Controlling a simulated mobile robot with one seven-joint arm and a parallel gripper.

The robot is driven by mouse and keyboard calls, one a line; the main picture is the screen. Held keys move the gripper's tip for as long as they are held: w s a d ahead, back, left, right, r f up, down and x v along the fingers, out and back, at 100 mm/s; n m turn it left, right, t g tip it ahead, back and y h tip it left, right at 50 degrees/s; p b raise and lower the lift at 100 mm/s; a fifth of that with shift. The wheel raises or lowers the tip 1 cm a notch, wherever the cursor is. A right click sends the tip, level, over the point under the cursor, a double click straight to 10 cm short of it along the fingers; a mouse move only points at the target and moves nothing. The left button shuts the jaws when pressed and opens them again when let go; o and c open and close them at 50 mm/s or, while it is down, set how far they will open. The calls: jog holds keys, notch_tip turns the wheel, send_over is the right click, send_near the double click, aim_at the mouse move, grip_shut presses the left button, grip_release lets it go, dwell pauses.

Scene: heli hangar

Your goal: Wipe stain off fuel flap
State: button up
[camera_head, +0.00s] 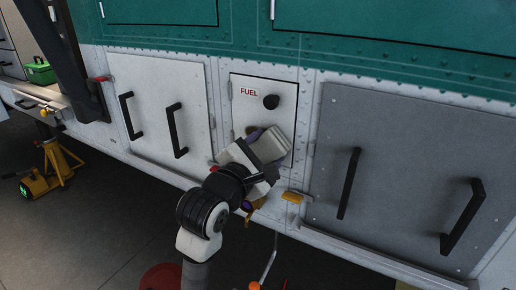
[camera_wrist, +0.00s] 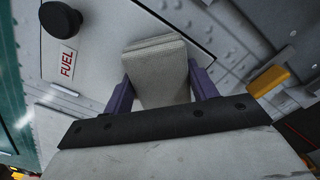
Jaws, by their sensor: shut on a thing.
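The fuel flap (camera_head: 279,130) is a white panel with a red FUEL label and a black round knob (camera_head: 271,101). It also shows in the wrist view (camera_wrist: 111,35), with the knob (camera_wrist: 60,19) at upper left. My gripper (camera_head: 262,143) is in front of the flap's lower part. In the wrist view its purple fingers (camera_wrist: 161,88) are shut on a light grey folded cloth or pad (camera_wrist: 160,72). The pad faces the flap; I cannot tell whether it touches. A small brownish patch (camera_head: 251,128) shows beside the pad in the head view; most of that area is hidden.
A white hatch with two black handles (camera_head: 160,100) is left of the flap, a grey hatch (camera_head: 410,160) right. A yellow latch (camera_head: 292,197) sticks out below the flap. A yellow jack stand (camera_head: 50,170) and green box (camera_head: 39,71) are at far left.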

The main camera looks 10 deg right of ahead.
aim_at(240, 135)
jog(key=shift+s+d, duration=0.7)
jog(key=shift+d, duration=0.3)
jog(key=shift+w+a+b, duration=0.55)
jog(key=shift+w+a, duration=0.5)
jog(key=shift+a, duration=0.4)
jog(key=shift+w+a+b, duration=0.5)
jog(key=shift+w+a, duration=0.6)
jog(key=shift+a, duration=0.4)
jog(key=shift+w+a+b, duration=0.55)
jog(key=shift+w+a, duration=0.5)
jog(key=shift+a, duration=0.4)
jog(key=shift+s, duration=0.1)
jog(key=shift+b+v, duration=0.65)
jog(key=shift+v, duration=2.3)
jog(key=shift+s+a, duration=0.1)
jog(key=b+v, duration=0.1)
jog(key=v, duration=0.1)
jog(key=shift+s+a, duration=0.25)
jog(key=shift+s, duration=0.05)
